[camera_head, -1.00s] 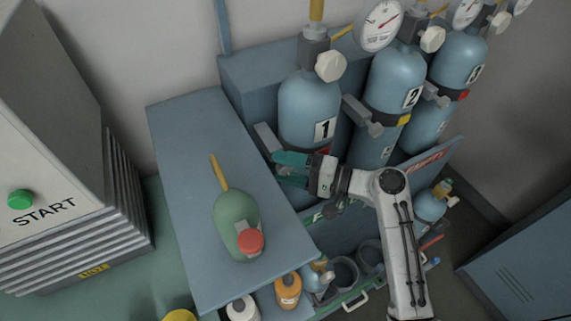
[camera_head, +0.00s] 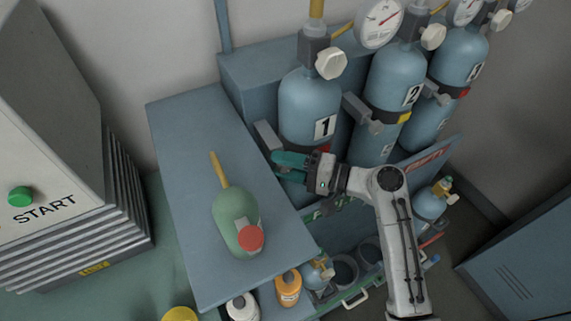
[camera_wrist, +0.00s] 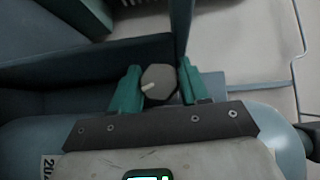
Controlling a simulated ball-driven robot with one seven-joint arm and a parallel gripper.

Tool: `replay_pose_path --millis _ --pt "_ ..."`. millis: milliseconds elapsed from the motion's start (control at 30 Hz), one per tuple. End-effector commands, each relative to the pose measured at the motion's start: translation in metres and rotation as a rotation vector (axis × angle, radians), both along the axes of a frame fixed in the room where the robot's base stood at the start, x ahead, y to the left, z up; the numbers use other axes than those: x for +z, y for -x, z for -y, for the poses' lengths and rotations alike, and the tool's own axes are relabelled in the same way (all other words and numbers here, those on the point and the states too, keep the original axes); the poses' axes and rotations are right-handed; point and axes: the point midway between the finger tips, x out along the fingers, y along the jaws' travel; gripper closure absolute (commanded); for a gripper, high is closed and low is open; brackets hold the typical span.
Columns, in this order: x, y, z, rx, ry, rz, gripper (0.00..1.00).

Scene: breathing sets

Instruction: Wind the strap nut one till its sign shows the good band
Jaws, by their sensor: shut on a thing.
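Cylinder 1 (camera_head: 308,105) is a blue gas bottle standing in the rack. Its strap nut (camera_wrist: 158,82) is a grey, many-sided knob with a pale mark, seen in the wrist view between my two green fingers. My gripper (camera_head: 275,166) is shut on this nut, one finger on each side. In the head view the fingers hide the nut. A small red patch (camera_head: 326,149) shows on the strap of cylinder 1 just above my gripper; the rest of that strap is mostly hidden.
Cylinder 2 (camera_head: 396,79) has a yellow strap sign (camera_head: 404,120); cylinder 3 (camera_head: 458,60) has a red one (camera_head: 463,92). Bottles stand below.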

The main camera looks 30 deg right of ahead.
Motion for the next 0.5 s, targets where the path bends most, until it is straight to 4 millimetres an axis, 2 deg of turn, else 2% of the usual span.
replay_pose_path --millis 300,500 --pt "-0.0070 0.0004 0.0005 -0.001 -0.274 -0.001 0.85" --pt "-0.0025 0.0005 0.0003 0.000 -0.354 -0.002 0.85"
